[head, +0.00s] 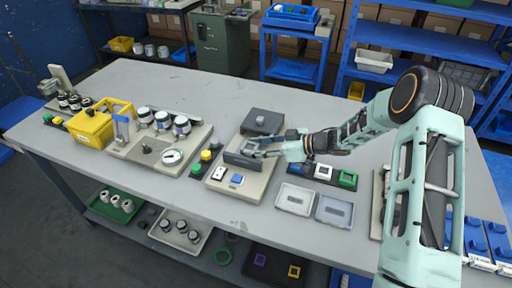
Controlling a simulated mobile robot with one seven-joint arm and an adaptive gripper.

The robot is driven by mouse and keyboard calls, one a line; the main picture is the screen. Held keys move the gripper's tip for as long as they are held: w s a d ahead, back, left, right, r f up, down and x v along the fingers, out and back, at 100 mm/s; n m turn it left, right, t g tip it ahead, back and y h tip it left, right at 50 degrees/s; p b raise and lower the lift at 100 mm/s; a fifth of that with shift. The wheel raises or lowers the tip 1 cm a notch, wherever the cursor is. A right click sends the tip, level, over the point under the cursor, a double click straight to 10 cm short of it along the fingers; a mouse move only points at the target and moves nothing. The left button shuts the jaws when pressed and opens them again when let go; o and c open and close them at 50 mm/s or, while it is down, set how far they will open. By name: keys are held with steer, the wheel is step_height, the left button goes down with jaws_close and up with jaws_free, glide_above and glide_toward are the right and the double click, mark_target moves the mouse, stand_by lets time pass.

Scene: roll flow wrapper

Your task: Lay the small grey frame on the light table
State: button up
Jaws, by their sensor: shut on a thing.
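My gripper (266,144) is at the dark grey machine in the middle of the table, just above its front plate. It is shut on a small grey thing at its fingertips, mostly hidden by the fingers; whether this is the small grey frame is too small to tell. Two shallow flat pieces lie to the right and in front of the gripper: a whitish one (295,198) and a blue-grey one (334,211). I cannot tell which surface is the light table.
The machine's beige base (230,190) carries a white switch and a blue button. A dark strip behind the flat pieces holds a white frame (322,171) and a green frame (347,179). Yellow, green and black buttons (205,156) stand left. A yellow bin (90,128) is far left.

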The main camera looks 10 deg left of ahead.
steer(key=shift+f, duration=0.3)
steer(key=o, duration=1)
steer(key=shift+r, duration=0.1)
steer(key=shift+d+r, duration=0.1)
steer(key=shift+r, duration=0.2)
steer(key=v, duration=1.1)
steer(key=shift+s+d, duration=0.15)
steer(key=shift+d, duration=0.2)
steer(key=shift+r, duration=0.1)
